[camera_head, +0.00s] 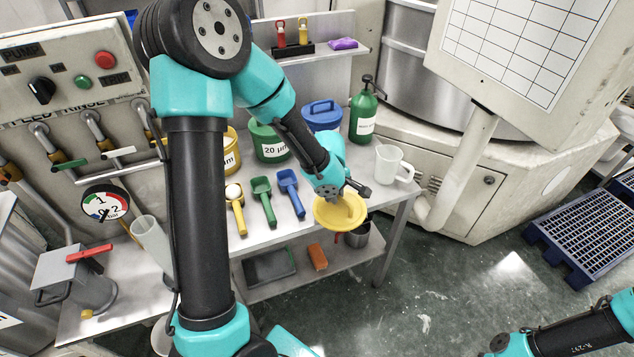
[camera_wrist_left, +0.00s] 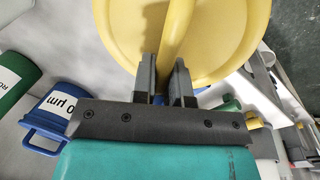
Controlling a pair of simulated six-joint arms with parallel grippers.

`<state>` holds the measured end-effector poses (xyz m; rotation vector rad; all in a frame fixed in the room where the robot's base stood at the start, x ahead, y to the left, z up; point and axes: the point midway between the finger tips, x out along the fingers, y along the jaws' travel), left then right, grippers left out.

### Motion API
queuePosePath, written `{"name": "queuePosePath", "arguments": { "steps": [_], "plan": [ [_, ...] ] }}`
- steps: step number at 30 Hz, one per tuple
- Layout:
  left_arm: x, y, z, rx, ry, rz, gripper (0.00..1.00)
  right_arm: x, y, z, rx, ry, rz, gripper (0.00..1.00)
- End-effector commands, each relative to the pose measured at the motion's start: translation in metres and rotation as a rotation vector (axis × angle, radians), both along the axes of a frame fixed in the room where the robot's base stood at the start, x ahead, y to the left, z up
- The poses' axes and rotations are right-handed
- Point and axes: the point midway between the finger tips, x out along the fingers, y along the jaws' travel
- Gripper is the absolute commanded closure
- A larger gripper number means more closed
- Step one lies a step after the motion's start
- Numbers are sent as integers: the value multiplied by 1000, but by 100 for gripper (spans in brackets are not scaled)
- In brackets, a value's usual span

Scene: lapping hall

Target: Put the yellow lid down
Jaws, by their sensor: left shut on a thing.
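The yellow lid (camera_head: 328,214) is a round disc with a raised bar handle. My left gripper (camera_head: 347,193) is shut on that handle and holds the lid at the table's front right edge; I cannot tell whether the lid touches the table. In the left wrist view, the lid (camera_wrist_left: 218,38) fills the top and the left gripper's fingers (camera_wrist_left: 166,84) straddle its handle. A yellow tub (camera_head: 230,158), partly hidden by my left arm, stands on the table; its top is hard to make out. My right gripper is not visible.
On the table (camera_head: 262,238) stand a green tub (camera_head: 270,150), a blue tub (camera_head: 322,123), a green spray bottle (camera_head: 362,112) and a white jug (camera_head: 391,163). Yellow, green (camera_head: 263,199) and blue (camera_head: 290,192) scoops lie left of the lid. A metal pot (camera_head: 357,236) is below it.

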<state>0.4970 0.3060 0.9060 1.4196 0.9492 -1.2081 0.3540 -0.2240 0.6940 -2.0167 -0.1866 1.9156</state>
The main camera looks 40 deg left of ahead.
Motion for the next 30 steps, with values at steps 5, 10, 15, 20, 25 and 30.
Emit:
{"name": "queuePosePath", "arguments": {
  "steps": [5,10,15,20,25,30],
  "plan": [
    [19,11,-2,-1,-2,3,100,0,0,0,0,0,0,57],
    [45,27,-5,-1,-2,4,100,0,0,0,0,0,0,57],
    [73,45,-9,-1,-1,5,100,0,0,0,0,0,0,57],
    [99,61,-11,0,-1,4,100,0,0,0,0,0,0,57],
    [123,76,-14,0,-1,5,100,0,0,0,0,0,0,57],
    [133,82,-15,0,0,2,100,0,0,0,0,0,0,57]
  ]
}}
